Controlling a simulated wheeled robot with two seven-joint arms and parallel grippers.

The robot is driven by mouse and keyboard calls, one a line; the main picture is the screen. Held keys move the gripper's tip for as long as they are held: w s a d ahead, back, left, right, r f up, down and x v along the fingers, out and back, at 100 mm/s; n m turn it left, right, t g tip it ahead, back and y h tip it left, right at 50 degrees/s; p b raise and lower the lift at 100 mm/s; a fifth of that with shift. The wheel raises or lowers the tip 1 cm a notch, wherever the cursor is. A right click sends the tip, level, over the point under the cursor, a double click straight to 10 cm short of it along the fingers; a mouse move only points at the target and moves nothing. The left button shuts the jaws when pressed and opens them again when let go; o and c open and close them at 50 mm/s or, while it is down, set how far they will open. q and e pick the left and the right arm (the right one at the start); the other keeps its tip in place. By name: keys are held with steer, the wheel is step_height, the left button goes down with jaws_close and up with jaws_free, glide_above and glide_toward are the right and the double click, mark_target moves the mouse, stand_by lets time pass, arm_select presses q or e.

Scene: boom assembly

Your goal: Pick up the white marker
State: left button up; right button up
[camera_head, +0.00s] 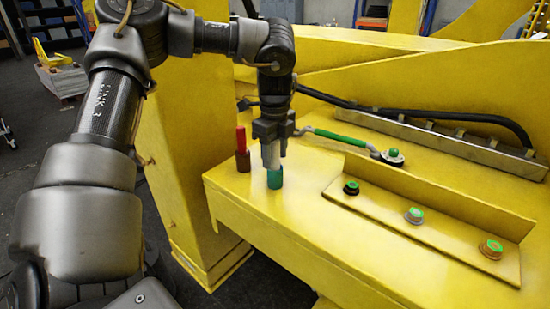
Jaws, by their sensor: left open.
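The white marker (271,156) looks like a pale upright cylinder standing in a teal holder (275,179) on the yellow surface. My left gripper (272,141) points down from above, right over the holder. It is open, with its fingers at the marker's upper part, which they partly hide. I cannot tell whether the fingers touch the marker. My right gripper is not in view.
A red marker (241,140) stands in a brown holder (243,162) just left. A yellow angled bracket (440,200) with several bolts is at front right. A black hose (400,111) runs behind.

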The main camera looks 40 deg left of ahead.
arm_select(q)
steer(key=shift+s+d+r, duration=0.1)
steer(key=shift+d, duration=0.05)
steer(key=shift+c, duration=1)
jaws_close()
steer(key=shift+r, duration=0.55)
step_height(320, 180, up, 7)
steer(key=shift+r+b, duration=0.2)
steer(key=shift+b, duration=0.35)
step_height(320, 180, up, 9)
steer(key=p, duration=0.8)
steer(key=shift+r, duration=0.2)
steer(key=shift+f, duration=0.1)
